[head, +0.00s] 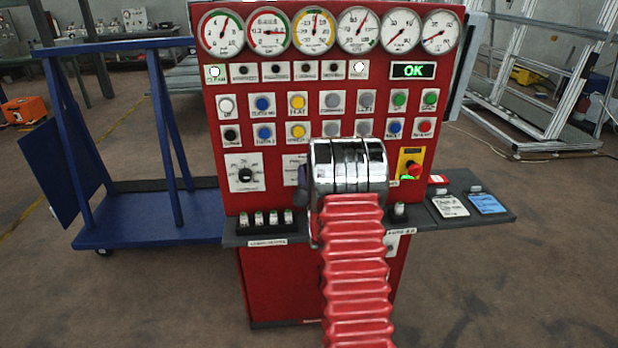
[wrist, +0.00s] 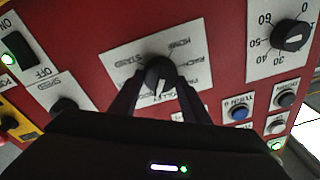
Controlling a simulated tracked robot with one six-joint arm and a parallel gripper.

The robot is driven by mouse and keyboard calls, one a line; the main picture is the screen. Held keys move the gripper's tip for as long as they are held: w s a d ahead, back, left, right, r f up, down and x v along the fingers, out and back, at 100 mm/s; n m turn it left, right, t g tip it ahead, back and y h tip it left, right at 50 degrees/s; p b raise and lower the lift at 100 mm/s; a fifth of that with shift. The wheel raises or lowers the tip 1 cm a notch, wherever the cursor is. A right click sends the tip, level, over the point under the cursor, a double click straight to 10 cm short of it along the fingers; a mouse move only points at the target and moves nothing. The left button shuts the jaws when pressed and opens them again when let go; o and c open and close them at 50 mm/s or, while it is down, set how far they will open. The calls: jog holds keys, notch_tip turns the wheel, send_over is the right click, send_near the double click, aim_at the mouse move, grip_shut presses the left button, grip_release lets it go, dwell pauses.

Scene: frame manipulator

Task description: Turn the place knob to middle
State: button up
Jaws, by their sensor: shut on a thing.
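The place knob (wrist: 158,73) is a black rotary knob on a white label plate (wrist: 190,50) on the red panel, at the middle of the wrist view. The plate's words stand rotated and are hard to read; one looks like "HOME". The knob's white mark points down in the picture, slightly left. My gripper (wrist: 159,79) is shut on the knob, with one dark finger on each side of it. In the head view my arm hides the knob and the gripper; only the left edge of a white plate (head: 291,168) shows beside the arm.
A numbered dial knob (wrist: 290,38) is at the upper right of the wrist view, with push buttons (wrist: 239,114) below it. A smaller knob (wrist: 64,106) and an on/off switch (wrist: 20,48) are at the left. Gauges (head: 268,32) line the panel's top.

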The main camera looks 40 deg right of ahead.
jog(key=shift+w+a+f+m, duration=0.1)
jog(key=shift+f+m, duration=0.05)
jog(key=shift+m, duration=0.45)
jog(key=shift+a+f+m, duration=0.1)
jog(key=shift+f+m, duration=0.05)
jog(key=shift+m, duration=0.45)
jog(key=o, duration=0.8)
jog(key=shift+o, duration=1.2)
jog(key=shift+d+r, duration=0.1)
jog(key=shift+d, duration=0.05)
jog(key=v, duration=1.4)
